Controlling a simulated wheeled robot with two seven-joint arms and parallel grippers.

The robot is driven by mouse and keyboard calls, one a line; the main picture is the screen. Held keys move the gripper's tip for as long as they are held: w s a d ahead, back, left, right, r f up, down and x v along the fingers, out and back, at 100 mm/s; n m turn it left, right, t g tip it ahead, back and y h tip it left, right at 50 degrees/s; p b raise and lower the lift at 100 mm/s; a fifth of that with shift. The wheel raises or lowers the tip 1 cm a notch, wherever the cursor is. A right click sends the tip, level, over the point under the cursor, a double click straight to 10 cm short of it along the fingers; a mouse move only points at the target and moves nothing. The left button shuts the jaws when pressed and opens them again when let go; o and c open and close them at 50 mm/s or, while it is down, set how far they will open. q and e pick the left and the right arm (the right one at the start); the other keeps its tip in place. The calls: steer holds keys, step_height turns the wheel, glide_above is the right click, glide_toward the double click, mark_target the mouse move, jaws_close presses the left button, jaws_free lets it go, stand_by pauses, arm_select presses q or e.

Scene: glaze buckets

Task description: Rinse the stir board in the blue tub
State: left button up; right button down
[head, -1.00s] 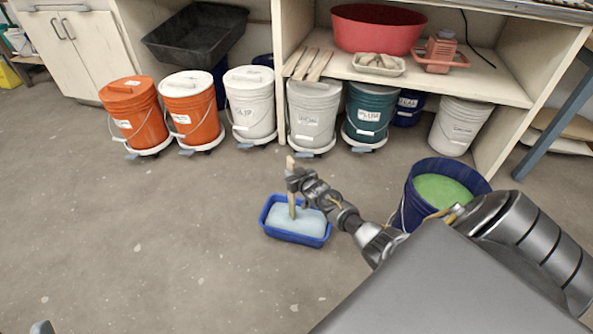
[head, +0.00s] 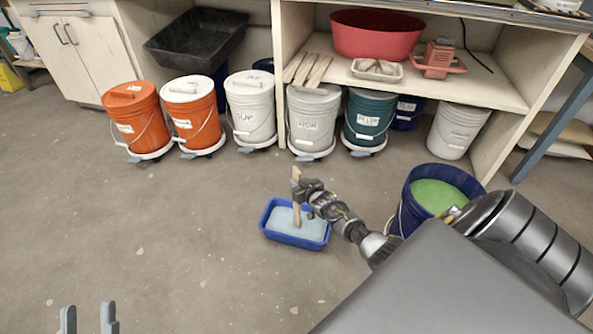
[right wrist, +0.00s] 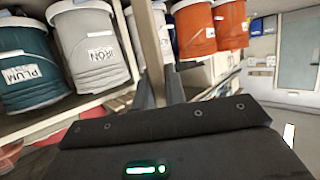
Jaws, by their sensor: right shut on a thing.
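The stir board (head: 297,213) is a pale wooden stick, held nearly upright. My right gripper (head: 301,191) is shut on its upper part, above the blue tub. The blue tub (head: 283,239) stands on the floor and holds pale bluish water (head: 281,219). The board's lower end is inside the tub and seems to reach the water; how deep is hard to tell. My left gripper (head: 88,309) is at the bottom left of the head view, fingers apart and empty, far from the tub. In the right wrist view, dark fingers of my right gripper (right wrist: 160,88) show.
A dark blue bucket (head: 408,218) of green glaze (head: 437,195) stands right of the tub, partly behind my right arm. Floor left of the tub is clear.

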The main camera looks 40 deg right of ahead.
mark_target(296, 168)
steer(key=shift+w+d, duration=0.1)
arm_select(q)
steer(key=shift+a+r, duration=0.1)
arm_select(e)
steer(key=shift+r, duration=0.15)
